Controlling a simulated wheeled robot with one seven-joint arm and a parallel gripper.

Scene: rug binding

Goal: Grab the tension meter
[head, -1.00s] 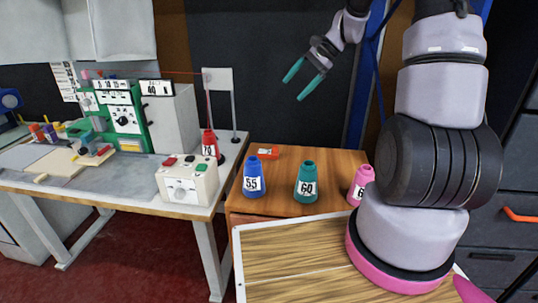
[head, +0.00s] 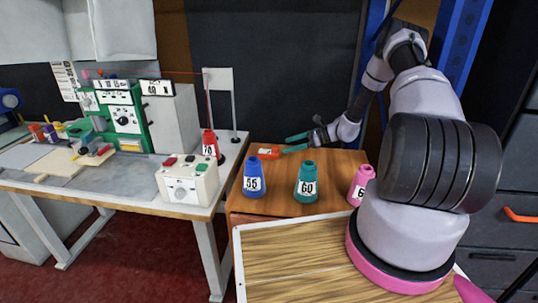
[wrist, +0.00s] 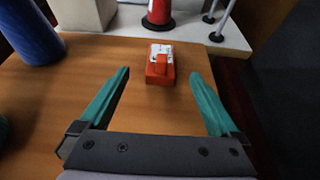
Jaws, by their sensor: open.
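The tension meter looks to be the small orange-red box with a pale face (head: 266,152) lying at the back left of the wooden cabinet top. In the wrist view the meter (wrist: 160,65) lies flat, ahead of the fingertips and centred between them. My gripper (head: 294,143) is low over the cabinet top, just right of the meter, with teal fingers pointing left. In the wrist view my gripper (wrist: 163,75) is open and empty, its fingers wide apart on either side of the line to the meter. No contact shows.
On the cabinet top (head: 325,164) stand a blue cone 55 (head: 254,178), a green cone 60 (head: 306,182) and a pink cone (head: 361,186), nearer the front. A red cone 70 (head: 210,146) stands on the machine table beyond the meter. Bare wood lies between gripper and meter.

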